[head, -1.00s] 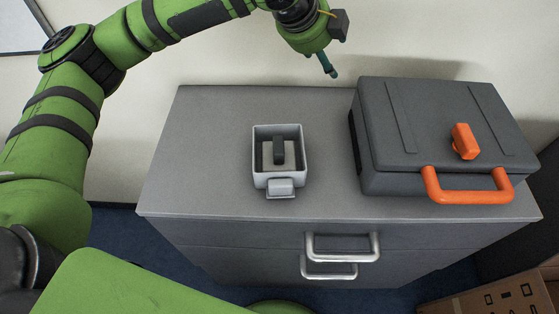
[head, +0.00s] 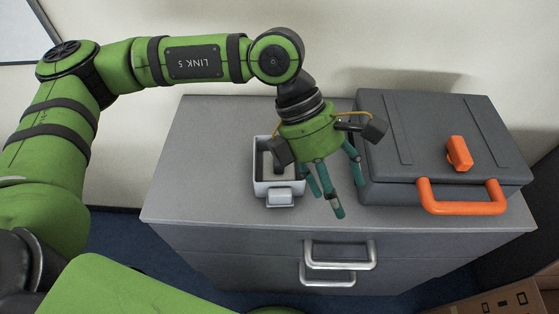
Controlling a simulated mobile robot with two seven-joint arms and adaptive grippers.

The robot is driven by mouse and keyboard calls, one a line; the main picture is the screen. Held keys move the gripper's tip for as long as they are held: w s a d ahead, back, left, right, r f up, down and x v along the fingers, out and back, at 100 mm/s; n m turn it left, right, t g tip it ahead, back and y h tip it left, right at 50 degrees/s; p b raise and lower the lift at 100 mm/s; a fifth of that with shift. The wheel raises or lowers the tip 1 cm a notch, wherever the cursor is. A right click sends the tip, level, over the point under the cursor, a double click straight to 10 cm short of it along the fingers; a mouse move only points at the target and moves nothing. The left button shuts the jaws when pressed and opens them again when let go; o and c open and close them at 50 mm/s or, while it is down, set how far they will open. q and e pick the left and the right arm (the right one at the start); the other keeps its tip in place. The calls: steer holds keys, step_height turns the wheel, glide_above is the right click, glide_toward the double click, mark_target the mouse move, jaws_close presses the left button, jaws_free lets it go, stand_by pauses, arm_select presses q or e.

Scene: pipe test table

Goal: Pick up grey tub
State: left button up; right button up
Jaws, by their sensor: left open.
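The grey tub (head: 277,188) is a small open box with a tab on its front side. It stands upright on the grey cabinet top (head: 200,170), left of the middle. A dark piece inside it showed earlier and is now mostly hidden. My left gripper (head: 333,190) hangs from above, just right of the tub, with its teal fingers pointing down. The fingers are spread and hold nothing. Part of the gripper covers the tub's back right corner. I cannot tell how high the fingertips are above the cabinet top. My right gripper does not show.
A dark grey case (head: 420,135) with an orange handle (head: 462,208) and orange latch (head: 459,153) stands close to the right of the gripper. The wall (head: 400,45) is behind. The cabinet top left of the tub is free. Drawer handles (head: 338,262) stick out in front.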

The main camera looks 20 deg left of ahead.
mark_target(282, 184)
arm_select(q)
steer(key=w+a+f+t+y, duration=0.1)
steer(key=a+y, duration=0.1)
steer(key=a, duration=0.1)
steer(key=w+a+f+t+y, duration=0.1)
steer(key=w+a+f+y, duration=0.1)
steer(key=a, duration=0.2)
steer(key=w+a+f+n+t+y+p, duration=0.1)
steer(key=a+f+y, duration=0.1)
steer(key=a, duration=0.2)
steer(key=shift+w+f, duration=0.15)
steer(key=shift+w, duration=0.1)
steer(key=f+p, duration=0.1)
steer(key=f, duration=0.1)
steer(key=f+p, duration=0.1)
steer(key=f, duration=0.1)
steer(key=d+f+p, duration=0.1)
steer(key=f, duration=0.1)
steer(key=shift+p, duration=0.3)
steer(key=shift+f, duration=0.25)
steer(key=c, duration=1.3)
